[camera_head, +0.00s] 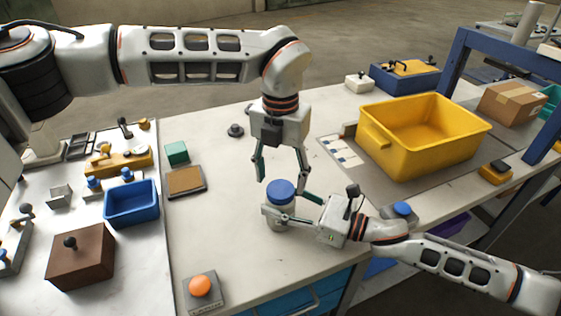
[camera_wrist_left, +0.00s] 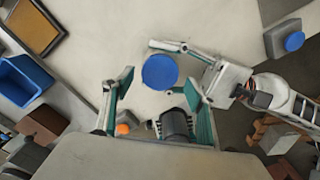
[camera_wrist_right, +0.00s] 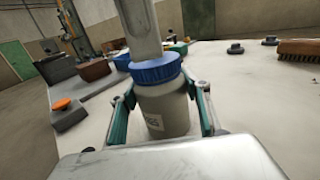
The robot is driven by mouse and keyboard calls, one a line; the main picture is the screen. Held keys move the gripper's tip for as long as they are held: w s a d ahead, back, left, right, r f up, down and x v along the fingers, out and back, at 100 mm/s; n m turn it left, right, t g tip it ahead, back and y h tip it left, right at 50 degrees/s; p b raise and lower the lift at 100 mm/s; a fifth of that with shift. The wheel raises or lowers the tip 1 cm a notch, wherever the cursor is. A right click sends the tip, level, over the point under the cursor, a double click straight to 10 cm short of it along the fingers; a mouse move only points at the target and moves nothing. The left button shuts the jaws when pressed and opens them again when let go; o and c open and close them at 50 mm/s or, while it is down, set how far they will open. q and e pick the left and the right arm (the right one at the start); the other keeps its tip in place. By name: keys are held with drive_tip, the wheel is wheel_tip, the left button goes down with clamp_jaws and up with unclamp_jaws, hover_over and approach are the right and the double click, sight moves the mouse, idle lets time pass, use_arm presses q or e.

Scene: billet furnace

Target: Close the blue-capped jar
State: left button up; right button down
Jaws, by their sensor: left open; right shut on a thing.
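The jar (camera_head: 279,215) is a pale grey cylinder standing on the table near its front edge. Its blue cap (camera_head: 280,189) sits on top of it; whether it is screwed tight cannot be seen. My right gripper (camera_head: 288,210) is shut on the jar's body from the right, with a finger on either side, as the right wrist view shows around the jar (camera_wrist_right: 165,112). My left gripper (camera_head: 283,178) points down, open, above the cap. In the left wrist view the cap (camera_wrist_left: 160,72) lies between its spread fingers, apart from both.
A yellow bin (camera_head: 425,135) stands behind right. A blue-topped button box (camera_head: 402,210) is right of the jar, close to my right arm. An orange button box (camera_head: 201,288) is at front left. A blue tray (camera_head: 132,203) and brown box (camera_head: 82,257) stand farther left.

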use_arm(q)
drive_tip(key=shift+f, duration=1.25)
drive_tip(key=shift+c, duration=0.4)
drive_tip(key=c, duration=1.1)
drive_tip(key=o, duration=1.4)
drive_tip(key=shift+c, duration=0.2)
drive_tip(key=shift+r, duration=0.1)
wheel_tip(320, 180, up, 12)
